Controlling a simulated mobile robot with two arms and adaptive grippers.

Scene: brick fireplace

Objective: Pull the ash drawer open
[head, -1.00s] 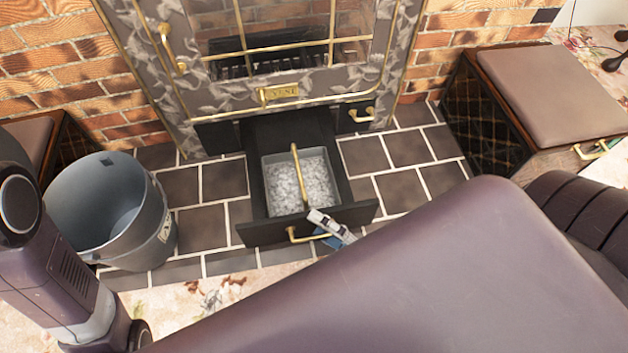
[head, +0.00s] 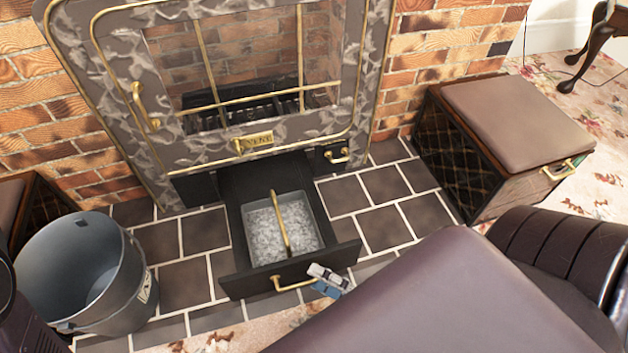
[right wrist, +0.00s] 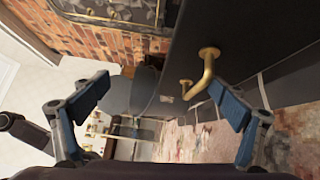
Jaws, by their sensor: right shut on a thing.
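The ash drawer (head: 343,256) stands pulled out from under the fireplace. Its black front has a brass handle (head: 292,284). Inside sits a grey ash pan (head: 318,217) full of pale ash, with a brass carrying bar across it. In the right wrist view the handle (right wrist: 205,70) shows between the two blue-padded fingers, close to the right one. My own purple arm link hides much of the lower right. My left gripper is out of view.
A grey metal bucket (head: 85,275) stands left of the drawer on the dark tiles (head: 372,225). A padded box seat (head: 505,140) stands at the right. A second small handle (head: 337,157) is beside the drawer opening.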

